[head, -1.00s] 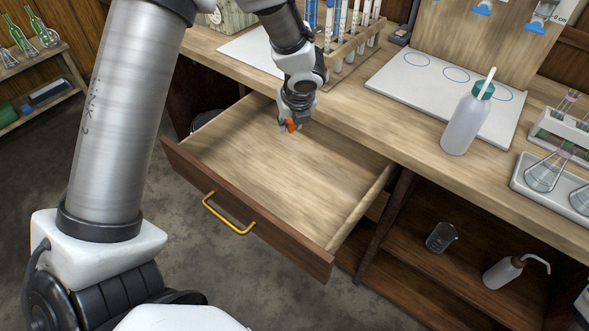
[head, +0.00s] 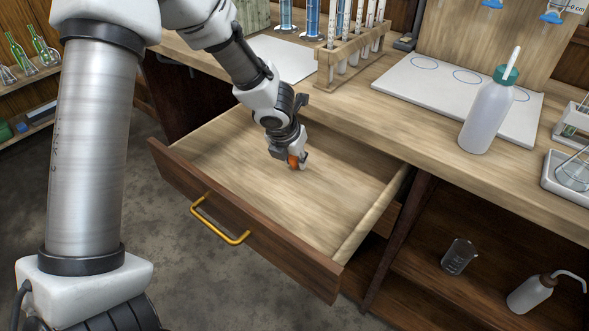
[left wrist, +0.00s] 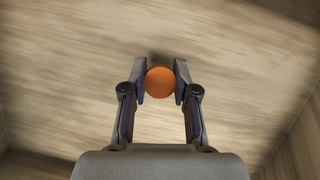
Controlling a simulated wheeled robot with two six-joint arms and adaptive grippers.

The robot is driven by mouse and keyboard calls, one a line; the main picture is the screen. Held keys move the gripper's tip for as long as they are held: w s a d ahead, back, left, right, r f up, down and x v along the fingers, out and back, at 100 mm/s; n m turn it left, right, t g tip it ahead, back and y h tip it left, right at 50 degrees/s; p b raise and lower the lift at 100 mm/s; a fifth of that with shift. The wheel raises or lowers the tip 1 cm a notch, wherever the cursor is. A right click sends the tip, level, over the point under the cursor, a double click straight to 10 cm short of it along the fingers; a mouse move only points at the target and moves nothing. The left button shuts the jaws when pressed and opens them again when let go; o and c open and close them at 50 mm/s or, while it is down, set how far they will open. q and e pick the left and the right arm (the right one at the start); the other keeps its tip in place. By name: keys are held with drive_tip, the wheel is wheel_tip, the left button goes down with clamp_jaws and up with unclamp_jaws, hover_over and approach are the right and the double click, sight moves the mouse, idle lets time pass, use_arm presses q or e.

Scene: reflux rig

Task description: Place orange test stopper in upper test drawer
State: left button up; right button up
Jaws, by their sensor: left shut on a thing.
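The orange test stopper (head: 293,161) is held in my left gripper (head: 297,164), low over the floor of the open drawer. In the left wrist view the round orange stopper (left wrist: 160,82) sits between the two fingertips (left wrist: 160,84), with the drawer's wooden floor behind it. I cannot tell whether the stopper touches that floor. The upper test drawer (head: 245,232) is pulled out from under the bench; it has a dark front, a yellow handle (head: 219,220) and a bare pale inside. My right gripper is not in view.
The bench top above holds a wooden test-tube rack (head: 352,60), a white board (head: 455,95) and a green-capped bottle (head: 487,115). A beaker (head: 459,256) and a wash bottle (head: 532,293) stand on the lower shelf. The drawer around the gripper is clear.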

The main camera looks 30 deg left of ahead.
use_arm(q)
drive_tip(key=shift+w+f, duration=0.1)
drive_tip(key=shift+f, duration=0.25)
drive_tip(key=o, duration=0.8)
drive_tip(key=shift+o, duration=0.2)
drive_tip(key=shift+r+p, duration=0.5)
drive_tip(key=shift+r, duration=0.05)
drive_tip(key=p+v, duration=0.5)
drive_tip(key=v, duration=0.6)
drive_tip(key=shift+s, duration=0.25)
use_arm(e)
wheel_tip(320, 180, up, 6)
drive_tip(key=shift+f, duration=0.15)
use_arm(q)
drive_tip(key=shift+r, duration=0.15)
